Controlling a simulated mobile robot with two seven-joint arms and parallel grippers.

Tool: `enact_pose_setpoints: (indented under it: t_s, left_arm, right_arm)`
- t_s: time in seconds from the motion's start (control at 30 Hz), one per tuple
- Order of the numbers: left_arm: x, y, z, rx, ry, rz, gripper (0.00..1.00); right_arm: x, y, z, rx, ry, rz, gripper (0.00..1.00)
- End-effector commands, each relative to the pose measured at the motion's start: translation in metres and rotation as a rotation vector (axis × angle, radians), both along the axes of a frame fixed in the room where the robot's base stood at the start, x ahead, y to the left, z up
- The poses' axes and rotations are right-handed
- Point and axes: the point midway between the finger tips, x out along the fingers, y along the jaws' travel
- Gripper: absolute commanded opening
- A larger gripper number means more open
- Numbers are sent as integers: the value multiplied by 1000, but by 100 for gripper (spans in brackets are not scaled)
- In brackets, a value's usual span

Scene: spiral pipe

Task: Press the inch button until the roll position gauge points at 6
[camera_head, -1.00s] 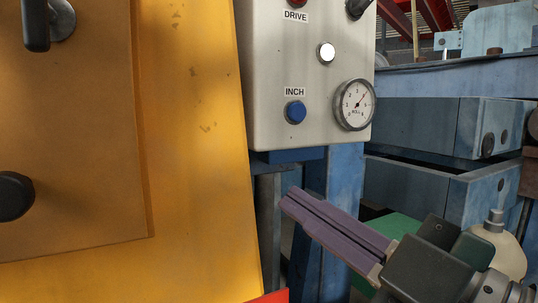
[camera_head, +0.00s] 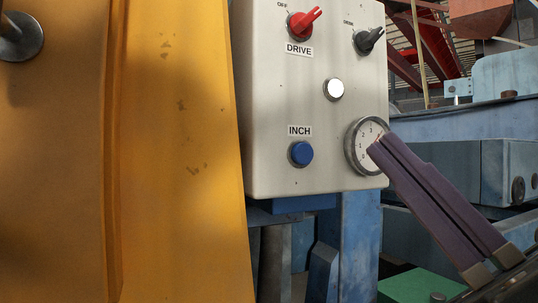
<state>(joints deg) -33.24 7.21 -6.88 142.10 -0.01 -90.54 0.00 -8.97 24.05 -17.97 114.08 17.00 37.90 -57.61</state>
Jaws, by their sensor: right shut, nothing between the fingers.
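The blue inch button (camera_head: 301,153) sits low on the front of the pale control box, under the label INCH. The round white roll gauge (camera_head: 358,146) is to its right at the box's edge. My right gripper (camera_head: 378,146) comes in from the lower right with its long purple fingers shut and empty. Its tips overlap the right part of the gauge in the picture, so the needle and part of the scale are hidden. The tips are apart from the inch button, to its right. My left gripper is not in view.
The control box (camera_head: 270,100) also carries a red drive knob (camera_head: 303,22), a black knob (camera_head: 369,41) and a white button (camera_head: 333,89). A large yellow panel (camera_head: 190,220) stands close on the left. Blue machine frames (camera_head: 450,130) are behind at the right.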

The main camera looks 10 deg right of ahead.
Motion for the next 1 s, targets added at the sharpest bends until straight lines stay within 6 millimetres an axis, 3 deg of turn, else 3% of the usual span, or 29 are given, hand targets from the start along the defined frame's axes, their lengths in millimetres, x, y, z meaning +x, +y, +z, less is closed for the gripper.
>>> enact_pose_setpoints:
  t_s: [0.5,1.0]
  left_arm:
    - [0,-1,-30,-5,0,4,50]
    - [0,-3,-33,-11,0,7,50]
  right_arm:
    - [65,18,-2,1,-3,1,0]
    - [77,22,0,-1,1,0,0]
